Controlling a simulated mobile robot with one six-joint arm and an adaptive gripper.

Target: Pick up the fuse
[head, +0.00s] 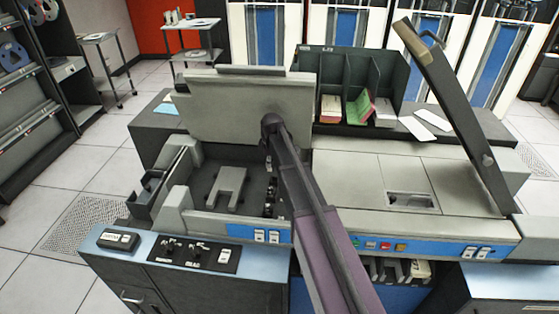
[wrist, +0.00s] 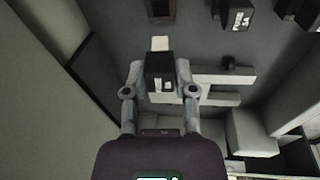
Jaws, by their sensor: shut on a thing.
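The fuse (wrist: 158,66) is a small black block with pale marks on its near face, seen in the middle of the wrist view. My gripper (wrist: 159,76) has one finger on each side of it and is shut on it. A pale piece shows just beyond the fuse; I cannot tell whether it belongs to it. In the head view my arm reaches down into the open bay (head: 205,193) of the card machine, and my gripper and the held fuse are hidden there.
Other black blocks (wrist: 238,16) sit at the top of the wrist view. A grey bracket (head: 228,186) lies on the bay floor. A raised grey lid (head: 225,108) stands behind the bay, and a tilted dark arm-like cover (head: 455,115) rises at right.

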